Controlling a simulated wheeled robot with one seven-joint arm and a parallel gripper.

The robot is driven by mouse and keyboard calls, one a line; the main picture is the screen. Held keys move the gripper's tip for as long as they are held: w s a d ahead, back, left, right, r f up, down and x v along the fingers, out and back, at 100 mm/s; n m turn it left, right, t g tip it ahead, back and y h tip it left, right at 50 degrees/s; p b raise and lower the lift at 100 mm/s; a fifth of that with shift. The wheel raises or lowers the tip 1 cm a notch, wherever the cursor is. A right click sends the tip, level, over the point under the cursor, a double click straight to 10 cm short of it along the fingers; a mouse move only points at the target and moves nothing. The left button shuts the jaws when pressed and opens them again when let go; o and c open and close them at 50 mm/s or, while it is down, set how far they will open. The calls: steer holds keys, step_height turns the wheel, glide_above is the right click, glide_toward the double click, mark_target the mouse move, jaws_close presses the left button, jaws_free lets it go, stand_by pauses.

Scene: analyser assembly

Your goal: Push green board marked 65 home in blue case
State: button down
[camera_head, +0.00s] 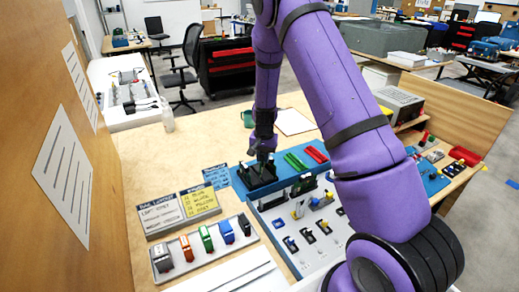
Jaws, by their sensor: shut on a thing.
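My gripper (262,154) points down over a black slotted holder (258,182) on a blue mat, at the middle of the bench. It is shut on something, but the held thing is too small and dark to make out. A small blue case (226,231) stands in a pale rack at the front left, well apart from my gripper. A green case (206,239) stands to its left. Green strips (296,161) lie on the mat right of the holder. No marking 65 can be read, and I cannot tell which green thing is the board.
A light panel (314,226) with several small parts lies right of the rack. Red strips (316,153) lie beyond the green ones.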

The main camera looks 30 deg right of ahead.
steer(key=s+a+m, duration=0.1)
steer(key=s+m, duration=0.9)
steer(key=shift+w+f, duration=0.1)
steer(key=shift+f, duration=1.85)
steer(key=shift+f, duration=2.8)
steer(key=c, duration=0.7)
jaws_free()
steer(key=shift+o, duration=0.2)
step_height(320, 180, up, 7)
